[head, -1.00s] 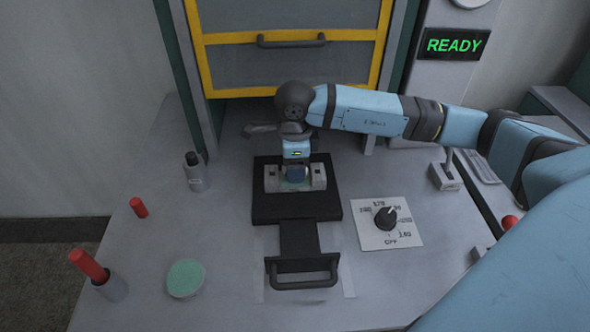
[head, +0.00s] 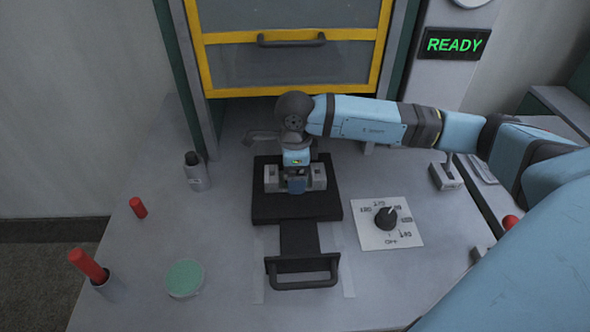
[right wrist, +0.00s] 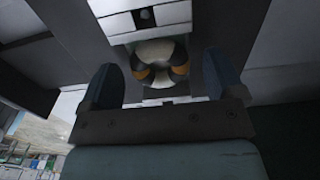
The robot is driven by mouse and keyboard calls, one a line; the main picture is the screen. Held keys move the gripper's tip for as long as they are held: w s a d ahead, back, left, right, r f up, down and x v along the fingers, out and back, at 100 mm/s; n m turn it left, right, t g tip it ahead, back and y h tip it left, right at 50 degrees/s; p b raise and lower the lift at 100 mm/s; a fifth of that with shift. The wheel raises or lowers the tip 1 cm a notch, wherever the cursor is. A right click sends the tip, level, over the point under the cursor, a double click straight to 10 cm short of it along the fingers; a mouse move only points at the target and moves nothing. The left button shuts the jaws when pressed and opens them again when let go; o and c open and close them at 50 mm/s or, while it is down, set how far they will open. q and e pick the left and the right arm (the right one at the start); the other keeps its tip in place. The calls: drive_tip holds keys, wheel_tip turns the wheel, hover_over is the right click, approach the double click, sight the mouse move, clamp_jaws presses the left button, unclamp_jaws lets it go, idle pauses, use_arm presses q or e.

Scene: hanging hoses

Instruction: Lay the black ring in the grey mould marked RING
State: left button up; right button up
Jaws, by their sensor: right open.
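A grey mould block (head: 318,176) sits on a black tray (head: 265,213) in the head view. No RING marking is legible. My right gripper (head: 296,184) is down at the middle of the block and hides part of it. In the right wrist view my right gripper (right wrist: 162,82) has its two blue fingers wide apart. Between them is a rounded pale thing with orange-brown sides (right wrist: 160,58), below a light grey block; I cannot tell what it is. I cannot make out the black ring in either view. My left gripper is not in view.
The tray has a black front handle (head: 303,272). A yellow-framed door (head: 290,65) stands behind. A dial plate (head: 387,223) lies to the right. To the left are a green disc (head: 185,278), red cylinders (head: 88,264) and a black-topped grey cylinder (head: 196,172). A display (head: 454,45) reads READY.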

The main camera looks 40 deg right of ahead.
wheel_tip(320, 180, up, 12)
idle(0.4)
idle(0.5)
